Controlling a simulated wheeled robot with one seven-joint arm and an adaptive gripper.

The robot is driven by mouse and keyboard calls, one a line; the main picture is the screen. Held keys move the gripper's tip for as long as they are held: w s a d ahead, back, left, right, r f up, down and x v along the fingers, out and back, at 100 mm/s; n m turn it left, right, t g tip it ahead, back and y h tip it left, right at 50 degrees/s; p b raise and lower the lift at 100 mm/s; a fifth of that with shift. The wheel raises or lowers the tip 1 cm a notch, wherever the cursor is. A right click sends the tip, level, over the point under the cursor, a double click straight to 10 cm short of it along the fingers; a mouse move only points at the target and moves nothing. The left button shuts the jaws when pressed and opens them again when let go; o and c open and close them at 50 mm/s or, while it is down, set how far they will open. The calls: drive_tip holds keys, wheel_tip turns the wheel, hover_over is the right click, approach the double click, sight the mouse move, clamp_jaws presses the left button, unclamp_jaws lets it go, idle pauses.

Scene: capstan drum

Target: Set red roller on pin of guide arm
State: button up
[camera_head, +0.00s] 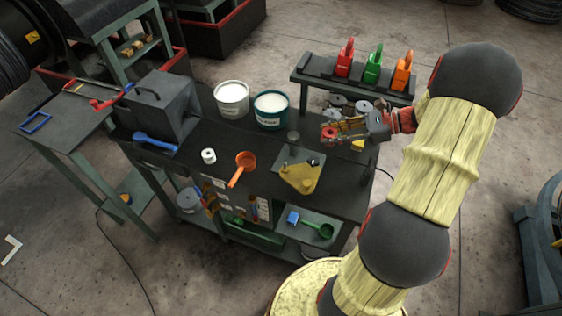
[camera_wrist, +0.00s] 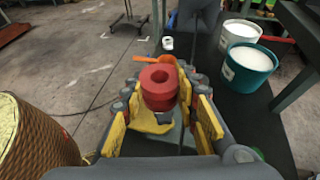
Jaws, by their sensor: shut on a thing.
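The red roller (camera_head: 328,133) is a short thick ring with a hole through its middle. My gripper (camera_head: 338,130) is shut on it, above the right part of the dark bench. In the wrist view the roller (camera_wrist: 158,88) sits between the yellow-padded fingers of my gripper (camera_wrist: 160,98), its hole facing up toward the camera. A yellow, roughly triangular piece (camera_head: 300,179), which looks like the guide arm, lies on a grey plate (camera_head: 287,157), below and left of my gripper. A small dark knob shows near its upper right corner; I cannot clearly make out the pin.
An orange ladle (camera_head: 243,165) and a white roll (camera_head: 208,156) lie left of the plate. White (camera_head: 232,98) and teal (camera_head: 270,108) buckets stand behind. A raised shelf (camera_head: 355,84) with red, green and orange tools stands at the back right.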

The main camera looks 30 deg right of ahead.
sight(286, 163)
drive_tip(key=w+a+f, duration=0.2)
drive_tip(key=a+f, duration=0.1)
drive_tip(key=a, duration=0.1)
drive_tip(key=w+a+f+b, duration=0.1)
drive_tip(key=w+a+f, duration=0.1)
drive_tip(key=a+f, duration=0.1)
drive_tip(key=w+a+f, duration=0.2)
drive_tip(key=a+f, duration=0.1)
drive_tip(key=a, duration=0.1)
drive_tip(key=shift+a, duration=0.3)
drive_tip(key=shift+a+f, duration=0.25)
drive_tip(key=shift+f, duration=0.05)
drive_tip(key=shift+w+f+b, duration=0.1)
drive_tip(key=shift+f+b, duration=0.3)
drive_tip(key=shift+f, duration=1.2)
drive_tip(key=shift+f, duration=0.1)
drive_tip(key=shift+f, duration=0.15)
drive_tip(key=o, duration=1)
drive_tip(key=shift+o, duration=0.8)
